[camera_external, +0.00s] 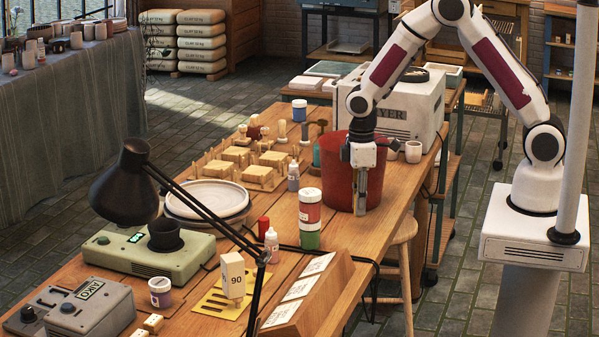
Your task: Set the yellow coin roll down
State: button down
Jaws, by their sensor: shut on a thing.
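My gripper (361,201) points straight down in front of the dark red bucket (334,176), near the right side of the wooden table (375,238). Its fingers are shut on a narrow, yellowish thing, which I take to be the yellow coin roll (359,208). The fingers hide most of it. It is upright, low over the table or at its surface; I cannot tell whether it touches the wood.
A white-and-red container on a green one (310,222) stands left of my gripper. A white cup (413,152) and a white box (425,105) are behind. A slanted card holder (305,298) and black lamp (125,190) are in front. Bare wood lies just left and front of my gripper.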

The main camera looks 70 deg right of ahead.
jog(key=shift+f, duration=1.7)
jog(key=shift+f, duration=0.1)
jog(key=c, duration=1.8)
grip_release()
jog(key=shift+c, duration=0.2)
notch_tip(320, 180, up, 11)
jog(key=shift+r, duration=0.6)
